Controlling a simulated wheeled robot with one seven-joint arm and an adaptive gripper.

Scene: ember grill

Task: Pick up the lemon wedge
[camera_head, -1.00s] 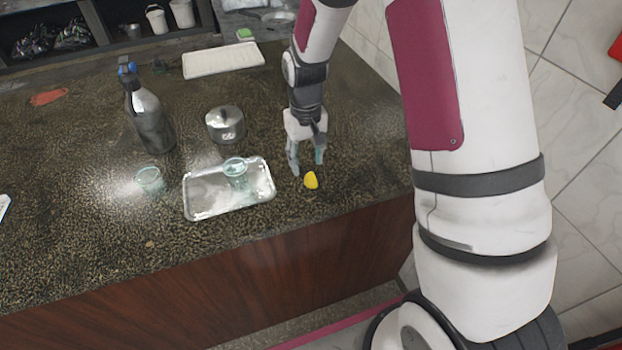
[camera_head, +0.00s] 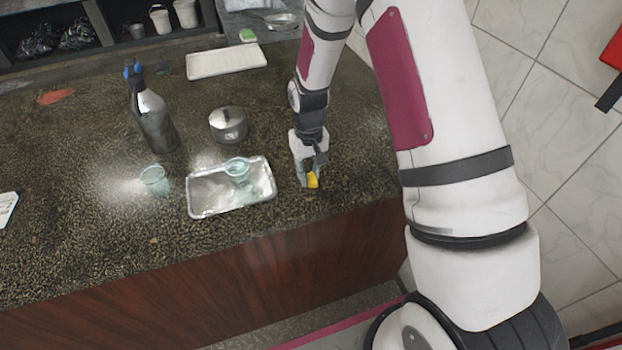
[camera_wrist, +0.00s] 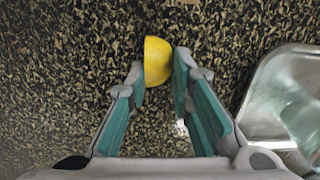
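The yellow lemon wedge (camera_head: 313,181) is on the dark speckled counter, near its front edge, to the right of the metal tray. My gripper (camera_head: 310,182) is low over the counter with its fingers drawn in around the wedge. In the wrist view the wedge (camera_wrist: 157,60) sits between the two teal-padded fingertips (camera_wrist: 158,72), which appear to touch it on both sides. My gripper looks shut on it, near the tips. The wedge does not look clearly raised off the counter.
The metal tray (camera_head: 205,212) with a teal cup (camera_head: 238,170) in it is close to the left of my gripper. A second teal cup (camera_head: 155,180), a lidded pot (camera_head: 228,125), a dark bottle (camera_head: 152,120) and a white tray (camera_head: 226,62) stand farther off.

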